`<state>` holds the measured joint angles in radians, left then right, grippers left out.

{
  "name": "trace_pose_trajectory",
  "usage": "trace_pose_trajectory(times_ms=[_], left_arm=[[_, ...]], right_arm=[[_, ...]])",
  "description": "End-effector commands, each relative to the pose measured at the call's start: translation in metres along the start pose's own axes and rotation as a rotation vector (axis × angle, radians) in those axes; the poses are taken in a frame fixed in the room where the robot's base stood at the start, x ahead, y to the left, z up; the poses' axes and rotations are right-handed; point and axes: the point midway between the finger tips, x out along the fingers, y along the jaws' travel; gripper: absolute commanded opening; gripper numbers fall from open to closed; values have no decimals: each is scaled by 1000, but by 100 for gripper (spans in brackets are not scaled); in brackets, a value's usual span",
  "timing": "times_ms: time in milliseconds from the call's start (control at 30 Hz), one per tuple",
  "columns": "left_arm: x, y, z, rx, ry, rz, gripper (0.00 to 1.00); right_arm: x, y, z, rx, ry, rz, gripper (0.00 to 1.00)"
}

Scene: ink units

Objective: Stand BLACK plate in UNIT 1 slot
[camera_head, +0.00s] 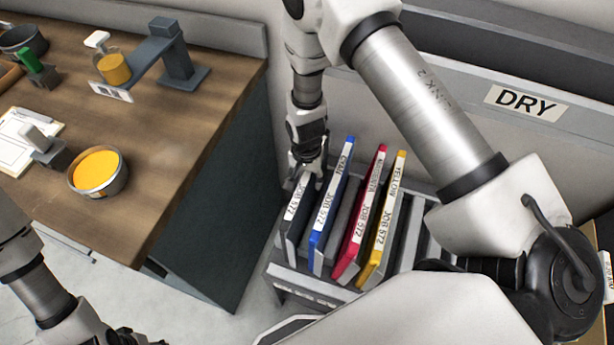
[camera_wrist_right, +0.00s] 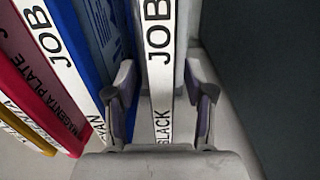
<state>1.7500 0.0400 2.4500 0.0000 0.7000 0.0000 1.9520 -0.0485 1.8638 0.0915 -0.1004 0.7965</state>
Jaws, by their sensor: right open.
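The black plate (camera_head: 294,218), with a white edge label, stands in the leftmost place of a grey rack (camera_head: 312,285). In the right wrist view the black plate (camera_wrist_right: 160,75) runs between the two fingers of my right gripper (camera_wrist_right: 162,108), its label reading JOB and partly BLACK. My right gripper (camera_head: 307,168) is open around the plate's upper end, with a small gap on each side. My left arm is at the lower left, its gripper (camera_head: 125,338) cut off by the bottom edge. No UNIT 1 marking is readable.
Blue cyan (camera_head: 331,207), red magenta (camera_head: 362,215) and yellow (camera_head: 384,222) plates stand close to the right of the black one. A wooden-topped bench (camera_head: 150,130) with ink pots is at the left.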

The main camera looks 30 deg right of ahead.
Motion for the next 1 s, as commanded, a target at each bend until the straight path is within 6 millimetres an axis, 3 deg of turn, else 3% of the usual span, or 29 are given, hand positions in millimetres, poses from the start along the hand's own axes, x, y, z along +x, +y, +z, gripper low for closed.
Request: trace_pose_trajectory(times_ms=[167,400,533,1000], left_arm=[[0,0,0,0,0,0,53],[0,0,0,0,0,0,53],[0,0,0,0,0,0,53],[-5,0,0,0,0,0,53]], right_arm=[[-23,-1,-1,0,3,-3,53],[-84,-1,-1,0,3,-3,53],[-108,-1,-1,0,2,-2,53],[-124,0,0,0,0,0,53]])
